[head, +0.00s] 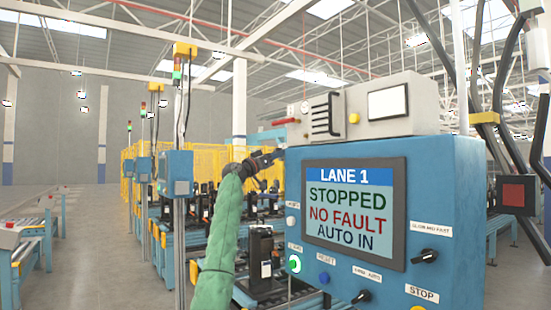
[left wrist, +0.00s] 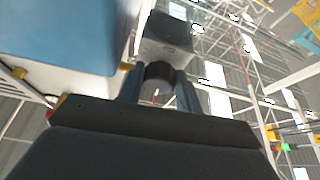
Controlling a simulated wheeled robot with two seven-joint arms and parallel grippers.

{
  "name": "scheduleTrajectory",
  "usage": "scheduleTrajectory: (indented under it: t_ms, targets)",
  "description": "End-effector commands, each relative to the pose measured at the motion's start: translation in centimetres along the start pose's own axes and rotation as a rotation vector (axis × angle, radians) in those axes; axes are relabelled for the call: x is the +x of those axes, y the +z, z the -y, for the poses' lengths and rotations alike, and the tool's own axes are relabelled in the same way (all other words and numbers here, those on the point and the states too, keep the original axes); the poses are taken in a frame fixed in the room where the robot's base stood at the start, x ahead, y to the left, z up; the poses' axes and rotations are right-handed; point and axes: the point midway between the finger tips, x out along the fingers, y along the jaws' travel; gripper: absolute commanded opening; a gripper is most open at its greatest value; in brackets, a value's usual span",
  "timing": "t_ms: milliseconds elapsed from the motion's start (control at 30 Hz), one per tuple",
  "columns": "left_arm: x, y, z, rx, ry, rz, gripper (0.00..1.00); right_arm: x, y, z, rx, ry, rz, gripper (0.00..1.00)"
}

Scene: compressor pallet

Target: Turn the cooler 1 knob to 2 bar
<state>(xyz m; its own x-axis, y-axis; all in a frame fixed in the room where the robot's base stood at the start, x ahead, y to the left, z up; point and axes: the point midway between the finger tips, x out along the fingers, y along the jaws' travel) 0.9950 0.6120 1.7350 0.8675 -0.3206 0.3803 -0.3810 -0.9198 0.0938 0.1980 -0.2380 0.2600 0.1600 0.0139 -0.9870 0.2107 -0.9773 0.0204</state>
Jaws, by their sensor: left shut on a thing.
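My left gripper (head: 278,154) is at the left edge of the blue control cabinet (head: 437,190), at the end of the green-sleeved arm. In the left wrist view its two fingers (left wrist: 160,88) are shut on a dark round knob (left wrist: 158,71), one on each side. A grey block (left wrist: 166,40) lies just beyond the knob. In the head view the knob is hidden or too small to make out. I cannot read any pressure value or tell how far the knob is turned. My right gripper is not in view.
The cabinet screen (head: 349,212) reads LANE 1, STOPPED, NO FAULT, AUTO IN. A grey unit (head: 350,105) with a red handle (head: 285,122) sits on top of the cabinet. A signal post (head: 178,190) stands left of my arm. Dark hoses hang at the right.

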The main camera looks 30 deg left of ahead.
Motion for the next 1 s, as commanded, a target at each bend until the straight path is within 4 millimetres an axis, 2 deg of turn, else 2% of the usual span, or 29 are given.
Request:
scheduleTrajectory:
  t_ms: [233, 400, 600, 867, 1000]
  targets:
    - [-0.1, 0.0, -0.2, -0.169, -0.072, -0.003, 0.11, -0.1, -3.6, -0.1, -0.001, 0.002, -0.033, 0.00]
    - [-0.1, -0.1, -0.3, -0.311, -0.130, -0.003, 0.11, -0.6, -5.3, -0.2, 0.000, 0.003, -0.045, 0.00]
    - [0.0, -0.2, -0.4, -0.481, -0.201, -0.003, 0.11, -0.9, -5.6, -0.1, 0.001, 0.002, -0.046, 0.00]
    - [0.1, -0.4, -0.6, -0.682, -0.283, -0.003, 0.11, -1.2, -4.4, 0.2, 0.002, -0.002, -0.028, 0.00]
    - [0.1, -0.5, -0.6, -0.766, -0.317, -0.003, 0.11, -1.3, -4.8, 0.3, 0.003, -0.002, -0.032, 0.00]
